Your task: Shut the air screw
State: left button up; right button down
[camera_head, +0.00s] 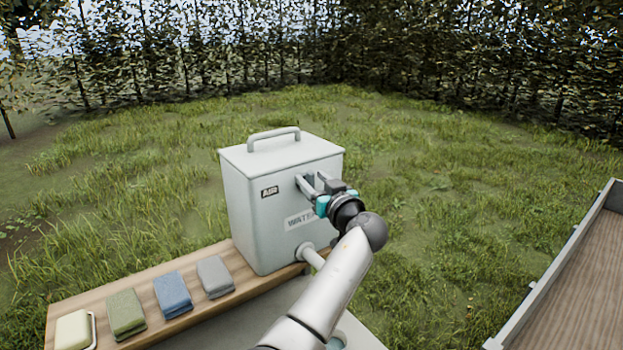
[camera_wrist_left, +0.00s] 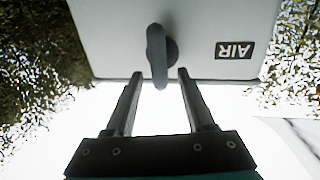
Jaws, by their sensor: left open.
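The air screw (camera_wrist_left: 157,52) is a grey wing-shaped handle on a round boss on the face of the pale grey water container (camera_head: 258,225). In the left wrist view it points nearly along the fingers, beside an upside-down AIR label (camera_wrist_left: 235,50). My left gripper (camera_head: 305,182) is open at the container's upper front. In the wrist view (camera_wrist_left: 160,74) the handle's lower end shows between the two fingertips, with a gap on each side; I cannot tell how deep it sits between them. In the head view the gripper mostly hides the screw. My right gripper is not in view.
The container stands on a wooden bench (camera_head: 190,318), with a carrying handle (camera_head: 273,134) on top and a tap (camera_head: 309,254) low on its front. Folded cloths (camera_head: 172,294) and a soap bar (camera_head: 74,331) lie left. A wood-floored tray (camera_head: 580,290) is at right.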

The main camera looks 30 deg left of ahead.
pick_arm(q)
grip_shut()
dwell(0.3)
jog(key=shift+m, duration=0.3)
jog(key=shift+w+d+f+m+g+p, duration=0.15)
jog(key=shift+w+f+m+g, duration=0.35)
jog(key=shift+m, duration=2)
jog(key=shift+w+d+f+m+g+p, duration=0.2)
jog(key=shift+m+g, duration=0.55)
jog(key=shift+m, duration=1.75)
jog(key=shift+w+d+f+m+g, duration=0.2)
jog(key=shift+w+m+g, duration=0.4)
jog(key=shift+m, duration=1.9)
jog(key=shift+s, duration=0.1)
